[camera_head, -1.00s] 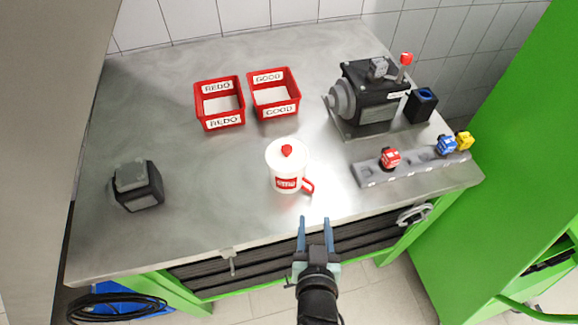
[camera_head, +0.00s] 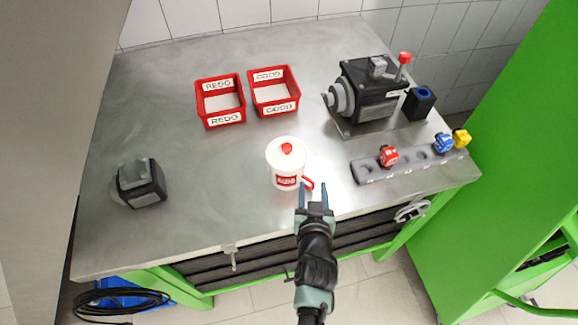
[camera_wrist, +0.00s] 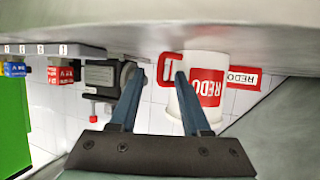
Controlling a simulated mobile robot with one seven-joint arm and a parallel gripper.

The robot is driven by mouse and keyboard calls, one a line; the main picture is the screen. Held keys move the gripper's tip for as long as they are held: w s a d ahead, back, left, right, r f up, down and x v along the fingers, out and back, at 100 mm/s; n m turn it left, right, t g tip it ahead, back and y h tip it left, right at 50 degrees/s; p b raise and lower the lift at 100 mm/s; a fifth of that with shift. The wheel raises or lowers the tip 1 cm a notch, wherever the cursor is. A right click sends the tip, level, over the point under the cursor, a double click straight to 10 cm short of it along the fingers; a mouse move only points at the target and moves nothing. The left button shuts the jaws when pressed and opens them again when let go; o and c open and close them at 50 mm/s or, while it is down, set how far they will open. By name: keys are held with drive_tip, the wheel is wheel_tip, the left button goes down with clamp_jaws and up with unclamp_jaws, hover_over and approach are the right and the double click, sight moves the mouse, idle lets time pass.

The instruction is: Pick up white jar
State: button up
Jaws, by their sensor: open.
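The white jar (camera_head: 287,165) stands upright on the metal table. It has a red knob on its lid, a red label and a red handle (camera_head: 308,183) on its right side. My gripper (camera_head: 314,188) is at the table's front edge, just in front of the jar and slightly to its right. In the wrist view the jar (camera_wrist: 188,105) shows beyond the fingers, its handle lying between the two blue fingers and its body partly behind the right one. My gripper (camera_wrist: 155,92) is open with nothing held. Whether a finger touches the jar cannot be told.
Two red bins, REDO (camera_head: 221,119) and GOOD (camera_head: 274,107), stand behind the jar. A pump (camera_head: 370,95) stands at the back right. A grey rack (camera_head: 412,164) with coloured pieces lies to the right. A dark block (camera_head: 140,183) is at left; the table between is clear.

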clamp_jaws()
drive_tip(key=shift+w+r, duration=0.1)
drive_tip(key=shift+r, duration=0.05)
idle(1.2)
drive_tip(key=shift+w+r, duration=0.1)
drive_tip(key=shift+r, duration=0.05)
